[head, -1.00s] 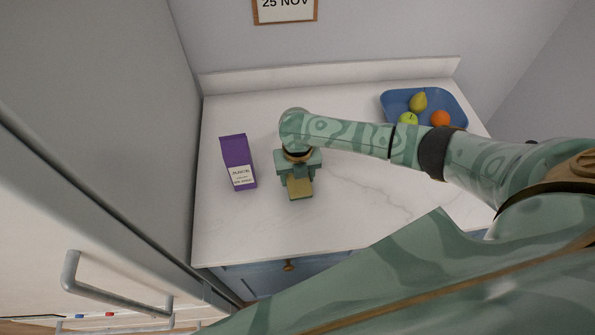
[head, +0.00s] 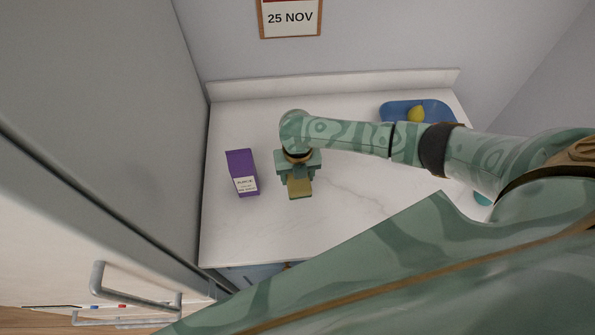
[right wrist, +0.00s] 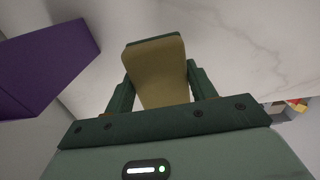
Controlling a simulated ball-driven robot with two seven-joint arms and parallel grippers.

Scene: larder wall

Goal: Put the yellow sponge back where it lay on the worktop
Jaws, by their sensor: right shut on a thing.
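The yellow sponge (head: 299,187) is held by my right gripper (head: 298,175) over the white worktop (head: 350,220). In the right wrist view the sponge (right wrist: 158,75) sits between the two green fingers, with a dark green layer along its far edge. My right gripper is shut on it. I cannot tell whether the sponge is touching the worktop or just above it. My left gripper is not in view.
A purple carton (head: 242,172) stands just left of the sponge; it also shows in the right wrist view (right wrist: 45,62). A blue tray (head: 395,111) with fruit is at the back right, partly behind my arm. The worktop's front is clear.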

